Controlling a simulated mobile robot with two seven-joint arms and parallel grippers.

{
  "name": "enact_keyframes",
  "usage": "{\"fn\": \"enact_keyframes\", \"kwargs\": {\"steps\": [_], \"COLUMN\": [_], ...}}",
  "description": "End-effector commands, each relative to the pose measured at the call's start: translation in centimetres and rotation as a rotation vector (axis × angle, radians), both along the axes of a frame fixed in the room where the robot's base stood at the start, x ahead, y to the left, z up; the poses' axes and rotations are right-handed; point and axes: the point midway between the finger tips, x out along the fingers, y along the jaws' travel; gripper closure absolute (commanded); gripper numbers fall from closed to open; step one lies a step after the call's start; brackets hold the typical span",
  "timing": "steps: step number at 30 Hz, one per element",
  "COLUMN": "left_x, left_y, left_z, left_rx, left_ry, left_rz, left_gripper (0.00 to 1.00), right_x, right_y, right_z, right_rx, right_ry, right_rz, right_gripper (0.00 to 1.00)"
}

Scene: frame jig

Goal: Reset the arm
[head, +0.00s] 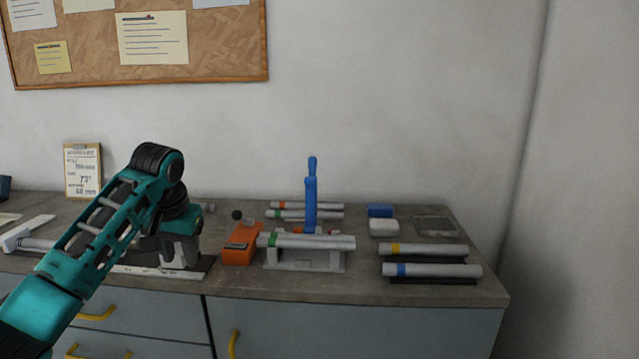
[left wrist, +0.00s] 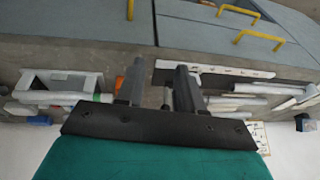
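My left arm comes in from the left in the head view, bends at its black wrist and points down over the worktop. Its left gripper (head: 180,265) is low over the worktop, left of the orange tool (head: 240,243). In the left wrist view the two grey fingers (left wrist: 158,95) stand apart with nothing held between them. Whether the fingertips touch the worktop is hard to tell. My right arm and gripper are out of view.
The grey worktop (head: 320,288) holds a jig with a blue upright handle (head: 311,200) and a tube (head: 310,242) across it. More tubes (head: 432,270), a blue block (head: 380,210) and a white block (head: 384,228) are at right. A clipboard (head: 83,170) leans on the wall.

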Motion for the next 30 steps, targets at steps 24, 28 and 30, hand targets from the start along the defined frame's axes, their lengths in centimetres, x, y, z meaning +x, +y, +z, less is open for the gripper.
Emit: {"fn": "enact_keyframes", "kwargs": {"steps": [24, 28, 30], "left_x": [-15.3, -19.8, -22.3], "left_y": [-9.4, -9.4, -9.3], "left_z": [-28.6, -30.0, -30.3], "left_rx": [-0.225, -0.234, -0.232], "left_ry": [-0.415, -0.493, -0.534], "left_rz": [-0.204, -0.200, -0.197], "left_gripper": [0.63, 0.63, 0.63], "right_x": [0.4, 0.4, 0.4], "right_y": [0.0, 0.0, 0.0], "right_z": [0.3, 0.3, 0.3], "right_rx": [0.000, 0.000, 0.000], "right_ry": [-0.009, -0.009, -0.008], "right_rz": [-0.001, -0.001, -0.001], "right_gripper": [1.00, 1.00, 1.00]}}
